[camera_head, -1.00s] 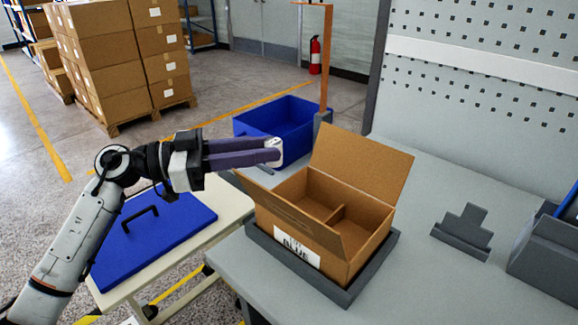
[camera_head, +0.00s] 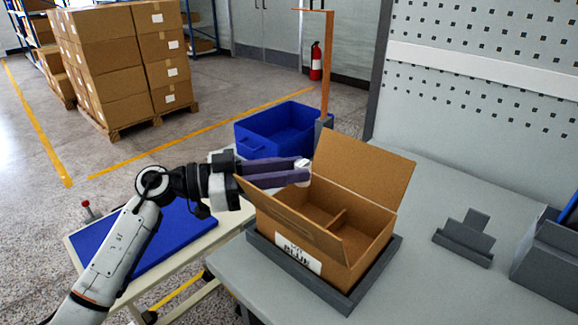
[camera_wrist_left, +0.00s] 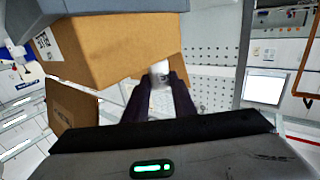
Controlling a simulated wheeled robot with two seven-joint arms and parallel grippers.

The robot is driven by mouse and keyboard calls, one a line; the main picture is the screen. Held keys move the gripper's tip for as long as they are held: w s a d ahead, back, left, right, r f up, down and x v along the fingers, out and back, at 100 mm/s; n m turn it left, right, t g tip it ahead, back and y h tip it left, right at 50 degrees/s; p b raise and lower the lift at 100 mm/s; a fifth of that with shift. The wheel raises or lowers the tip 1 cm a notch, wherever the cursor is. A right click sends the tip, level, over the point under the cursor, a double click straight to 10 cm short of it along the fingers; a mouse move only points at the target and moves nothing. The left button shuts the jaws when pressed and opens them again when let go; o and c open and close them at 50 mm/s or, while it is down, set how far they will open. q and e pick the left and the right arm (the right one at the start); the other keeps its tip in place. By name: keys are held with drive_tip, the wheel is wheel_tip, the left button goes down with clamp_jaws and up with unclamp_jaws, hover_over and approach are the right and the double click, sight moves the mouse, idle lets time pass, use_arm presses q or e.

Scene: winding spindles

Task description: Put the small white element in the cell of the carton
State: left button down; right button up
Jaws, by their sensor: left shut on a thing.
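My left gripper (camera_head: 303,170) is shut on a small white element (camera_head: 303,163) at its fingertips. It holds the element at the back left edge of the open carton (camera_head: 318,241), above the rim level. The element also shows in the left wrist view (camera_wrist_left: 160,72) between the dark purple fingers. The brown carton has a divider that splits its inside into cells, and its flaps stand open. A label reading "BLUE" is on its front side. The carton sits in a dark grey tray (camera_head: 345,303) on the table. My right gripper is not in view.
A blue bin (camera_head: 262,135) stands behind the gripper. A blue panel (camera_head: 150,240) lies on a cart at left. A grey stepped holder (camera_head: 464,240) stands right of the carton, with clear table between. An orange post (camera_head: 326,70) rises behind the carton.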

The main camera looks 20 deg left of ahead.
use_arm(q)
drive_tip(key=shift+f, duration=0.3)
drive_tip(key=c, duration=1.5)
unclamp_jaws()
drive_tip(key=shift+r, duration=0.1)
drive_tip(key=v, duration=0.8)
drive_tip(key=r+b+v, duration=0.1)
drive_tip(key=v, duration=0.3)
drive_tip(key=shift+r, duration=0.1)
